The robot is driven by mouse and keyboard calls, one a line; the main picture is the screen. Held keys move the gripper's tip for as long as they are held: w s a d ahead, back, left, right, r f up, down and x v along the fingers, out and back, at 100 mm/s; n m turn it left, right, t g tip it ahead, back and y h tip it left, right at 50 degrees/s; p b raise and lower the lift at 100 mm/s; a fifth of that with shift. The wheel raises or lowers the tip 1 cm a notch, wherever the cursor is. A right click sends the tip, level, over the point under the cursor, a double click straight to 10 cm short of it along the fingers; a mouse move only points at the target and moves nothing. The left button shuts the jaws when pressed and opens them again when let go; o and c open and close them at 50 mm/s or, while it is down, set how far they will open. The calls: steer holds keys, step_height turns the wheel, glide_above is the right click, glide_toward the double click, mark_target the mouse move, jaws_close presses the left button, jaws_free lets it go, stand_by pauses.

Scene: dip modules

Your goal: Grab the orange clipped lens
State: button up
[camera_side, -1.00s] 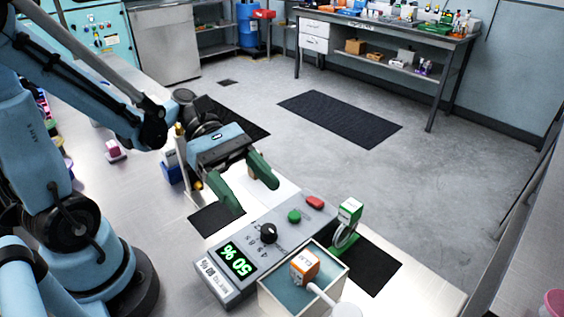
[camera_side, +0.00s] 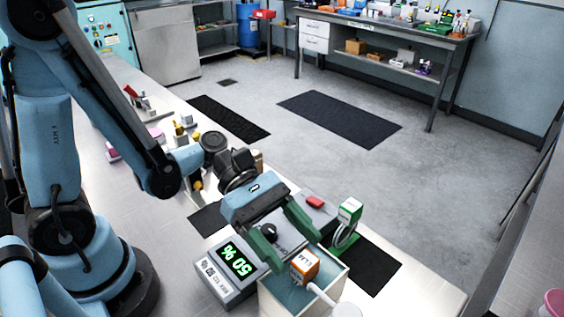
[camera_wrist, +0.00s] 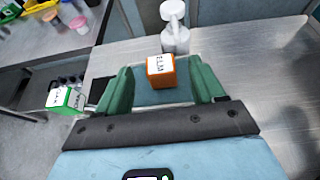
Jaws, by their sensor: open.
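The orange clipped lens (camera_side: 304,268) is a small orange block with a white label on top, seen at the bin in the side view. In the wrist view the orange block (camera_wrist: 161,72) shows between the two green fingers, apart from both. My gripper (camera_side: 293,243) is open and empty, tilted down over the control box toward the bin. In the wrist view my gripper (camera_wrist: 160,82) has its fingers wide on either side of the block.
A grey control box (camera_side: 234,290) with a lit display lies beside the bin (camera_side: 270,300). A green-and-white labelled block (camera_side: 349,211) on a ring stand is just right of my gripper. A white bottle (camera_wrist: 175,30) stands beyond the orange block.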

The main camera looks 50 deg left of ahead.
steer(key=shift+d+f, duration=0.25)
steer(key=shift+d, duration=0.4)
jaws_close()
